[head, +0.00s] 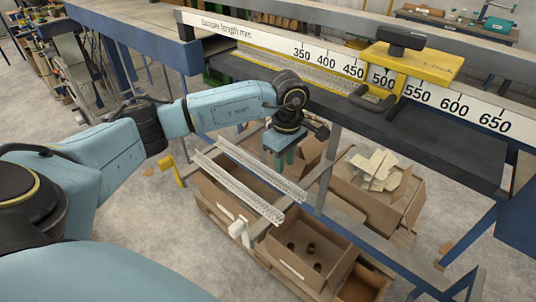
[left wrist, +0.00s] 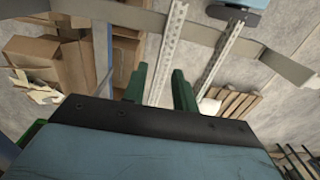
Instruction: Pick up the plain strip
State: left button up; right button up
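Two long pale strips lie side by side across a grey rack: a far strip (head: 246,158) and a near strip (head: 235,186). Both look textured or perforated, so I cannot tell which is plain. My left gripper (head: 284,158) points down at the far strip, with green fingers close to it. In the left wrist view the fingers (left wrist: 158,90) are apart, and one strip (left wrist: 168,42) runs up from the gap between them. The other strip (left wrist: 222,52) lies to the right. Contact cannot be told. My right gripper is not in view.
A dark bench with a ruler board (head: 325,62) and a yellow stop (head: 412,64) stands behind. Below the rack (head: 326,170) are open cardboard boxes (head: 318,262), one holding pale scraps (head: 376,168). A yellow-edged strip (head: 300,70) lies along the ruler.

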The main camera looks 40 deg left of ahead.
aim_at(296, 193)
pick_arm(q)
notch_tip(296, 193, down, 6)
jog(key=shift+r, duration=0.15)
grip_shut()
